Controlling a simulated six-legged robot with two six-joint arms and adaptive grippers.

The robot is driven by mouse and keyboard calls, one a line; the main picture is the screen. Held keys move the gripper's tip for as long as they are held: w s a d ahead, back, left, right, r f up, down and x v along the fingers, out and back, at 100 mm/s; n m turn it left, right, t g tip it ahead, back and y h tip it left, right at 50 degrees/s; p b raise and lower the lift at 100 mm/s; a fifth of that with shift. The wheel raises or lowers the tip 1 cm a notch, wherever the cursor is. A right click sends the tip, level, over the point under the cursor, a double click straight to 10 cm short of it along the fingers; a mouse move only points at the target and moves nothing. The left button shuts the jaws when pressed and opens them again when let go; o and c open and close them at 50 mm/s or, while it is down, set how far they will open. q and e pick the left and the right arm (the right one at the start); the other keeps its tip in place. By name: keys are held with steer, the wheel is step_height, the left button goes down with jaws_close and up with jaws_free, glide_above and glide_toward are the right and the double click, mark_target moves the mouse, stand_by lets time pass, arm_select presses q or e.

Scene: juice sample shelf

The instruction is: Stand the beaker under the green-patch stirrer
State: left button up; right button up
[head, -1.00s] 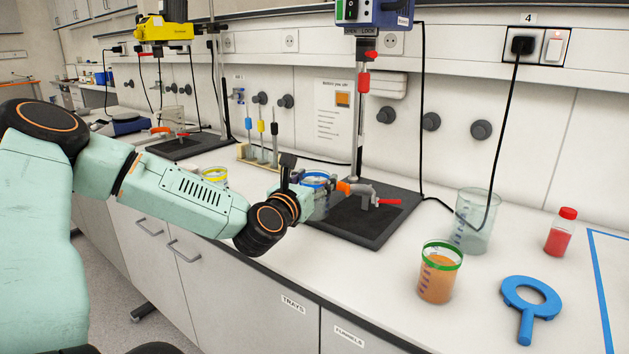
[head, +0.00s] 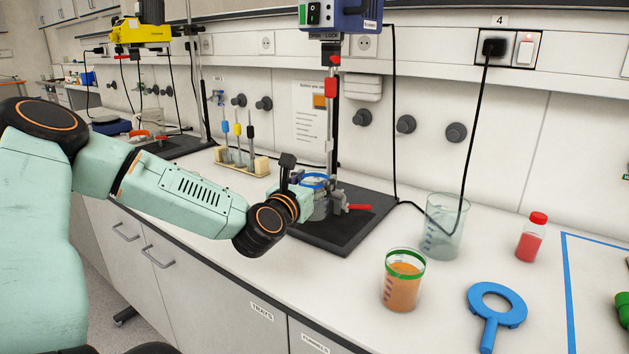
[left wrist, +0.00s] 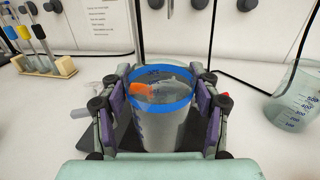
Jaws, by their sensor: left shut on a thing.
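My left gripper (head: 314,197) is shut around a clear beaker with a blue band at its rim (head: 316,180). In the left wrist view the beaker (left wrist: 165,123) stands upright between the two pads. The blue stirrer (head: 352,15) hangs on a rod at the top, with a small green area on its front; I cannot tell whether this is a patch or a switch. The beaker is at the left front of that stirrer's rod, over the dark base plate (head: 352,228). I cannot tell whether it touches the plate. My right gripper is out of view.
A clamp with a red handle (head: 358,207) is close right of the beaker. A yellow stirrer (head: 140,31) is far left.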

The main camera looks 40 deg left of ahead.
arm_select(q)
steer(key=shift+d, duration=0.2)
steer(key=shift+s+d+f+n+y+b, duration=0.3)
steer(key=shift+f+y+b, duration=0.1)
steer(key=shift+b, duration=0.15)
steer(key=f+y+b, duration=0.1)
steer(key=b, duration=0.1)
steer(key=s+f+n+g+y+b, duration=0.1)
steer(key=b, duration=0.2)
steer(key=shift+s+a+f+n, duration=0.15)
steer(key=shift+a+f+n, duration=0.05)
steer(key=shift+f+n, duration=0.1)
steer(key=shift+w+a+f+b, duration=0.2)
steer(key=shift+w+b, duration=0.4)
steer(key=shift+b, duration=0.25)
steer(key=shift+w+b, duration=0.7)
steer(key=shift+w, duration=0.1)
steer(key=shift+w+a+f+b, duration=0.15)
steer(key=shift+w+b, duration=0.85)
steer(key=shift+b, duration=0.25)
steer(key=shift+w+a+b, duration=0.1)
steer(key=shift+w+b, duration=0.85)
steer(key=shift+w, duration=0.2)
